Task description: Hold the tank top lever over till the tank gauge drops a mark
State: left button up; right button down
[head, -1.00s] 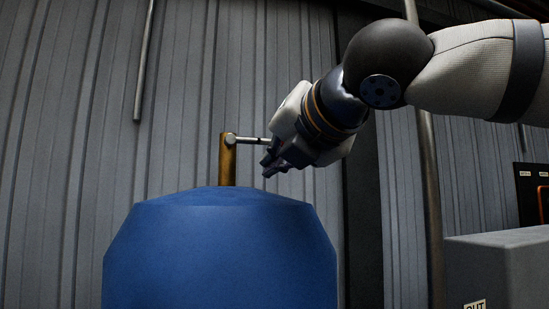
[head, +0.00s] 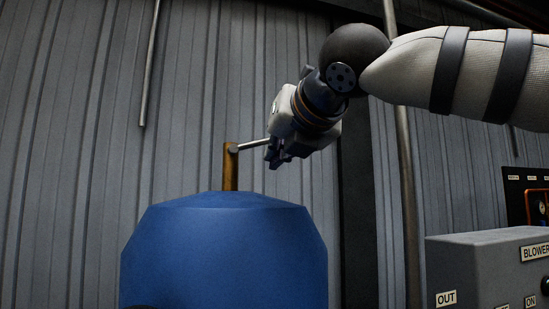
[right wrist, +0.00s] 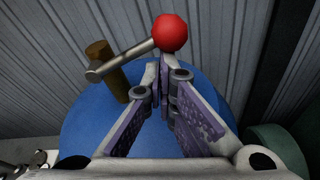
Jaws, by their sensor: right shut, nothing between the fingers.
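The blue tank (head: 225,255) stands in the lower middle of the head view, with a brass post (head: 230,168) on its top. The lever's metal rod (head: 253,144) runs from the post to the right, sloping slightly up. The right wrist view shows the rod (right wrist: 125,55) ending in a red knob (right wrist: 171,32); the knob is hidden in the head view. My right gripper (head: 272,158) is shut and empty at the lever's outer end. Its fingertips (right wrist: 163,75) appear just below the knob; contact is unclear. No tank gauge is visible. My left gripper is out of view.
A grey control box (head: 485,270) with OUT, ON and BLOWER labels stands at lower right, a dark panel (head: 525,195) behind it. A vertical pipe (head: 405,170) stands right of the tank. A corrugated wall (head: 80,150) lies behind.

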jog(key=shift+r, duration=0.85)
dwell(1.1)
jog(key=shift+d, duration=0.15)
dwell(2.0)
